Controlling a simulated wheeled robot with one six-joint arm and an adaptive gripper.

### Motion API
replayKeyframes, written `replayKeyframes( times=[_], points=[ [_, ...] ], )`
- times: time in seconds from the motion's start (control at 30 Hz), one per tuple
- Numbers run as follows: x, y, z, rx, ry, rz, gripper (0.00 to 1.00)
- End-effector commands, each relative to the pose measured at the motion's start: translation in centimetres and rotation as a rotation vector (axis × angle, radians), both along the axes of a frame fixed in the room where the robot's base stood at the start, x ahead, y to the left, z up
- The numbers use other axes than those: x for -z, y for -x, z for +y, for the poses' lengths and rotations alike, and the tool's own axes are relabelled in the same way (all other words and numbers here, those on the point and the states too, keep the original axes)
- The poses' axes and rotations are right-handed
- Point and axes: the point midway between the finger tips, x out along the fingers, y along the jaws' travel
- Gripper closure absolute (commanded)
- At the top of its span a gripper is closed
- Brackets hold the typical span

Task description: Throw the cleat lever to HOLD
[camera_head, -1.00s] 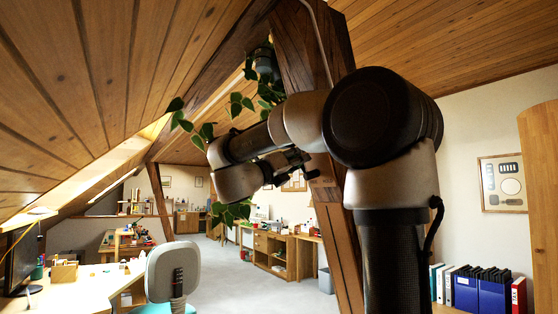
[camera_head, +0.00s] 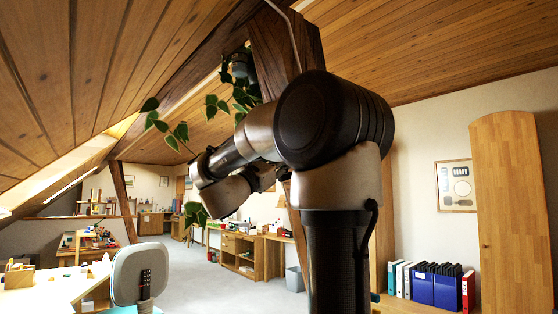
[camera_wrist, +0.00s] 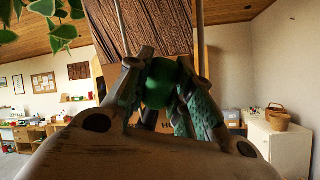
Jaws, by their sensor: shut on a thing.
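A green knob (camera_wrist: 160,83), which looks like the grip of the cleat lever, sits between the two fingers of my gripper (camera_wrist: 162,80) in the wrist view. The fingers are shut on it from both sides. Behind it stands the dark timber post (camera_wrist: 150,30). A brown plate with partly hidden lettering beginning with H (camera_wrist: 172,134) shows below the knob. The rest of the lever and the cleat are mostly hidden by my fingers and wrist. In the head view the post (camera_head: 285,50) rises behind my arm, which hides the knob and most of the gripper.
A hanging plant (camera_head: 240,95) is close beside the post and my forearm. A grey office chair (camera_head: 140,275) and a desk (camera_head: 50,290) stand at the left. Binders (camera_head: 430,285) and a tall wooden panel (camera_head: 505,210) are at the right. Open floor lies in the middle.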

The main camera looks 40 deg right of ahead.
Motion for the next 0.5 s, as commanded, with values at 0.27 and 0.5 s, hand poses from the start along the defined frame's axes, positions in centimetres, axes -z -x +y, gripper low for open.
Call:
replayKeyframes(
  times=[0.27,0.5],
  points=[
    [0.51,0.72,-0.08,-0.039,0.005,-0.128,1.0],
    [0.67,0.96,-0.12,-0.053,0.007,-0.176,1.0]
  ],
)
